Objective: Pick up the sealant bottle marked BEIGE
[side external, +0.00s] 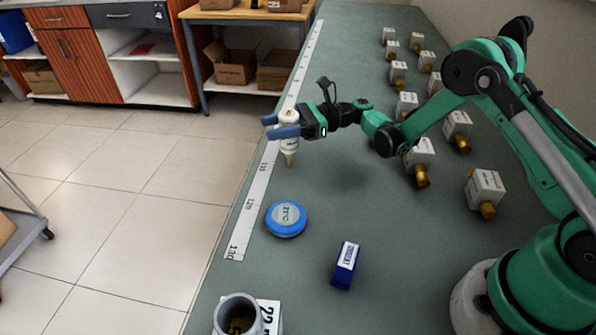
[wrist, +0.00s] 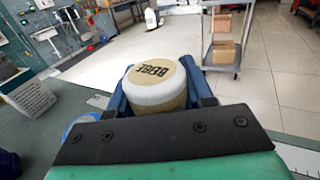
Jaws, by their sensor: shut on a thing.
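The sealant bottle (side external: 290,146) is white with a tan nozzle pointing down, near the left edge of the green bench. My gripper (side external: 273,126) is shut on it, with the blue fingers on either side. In the wrist view, the bottle's round end (wrist: 157,86) faces the camera between the fingers (wrist: 155,95) and reads BEIGE upside down.
A blue round gauge (side external: 286,218), a blue box (side external: 345,265) and a grey pipe cup (side external: 238,314) stand nearer the camera. Several white boxes with brass fittings (side external: 457,127) line the bench's right side. A numbered strip (side external: 262,174) runs along the left edge.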

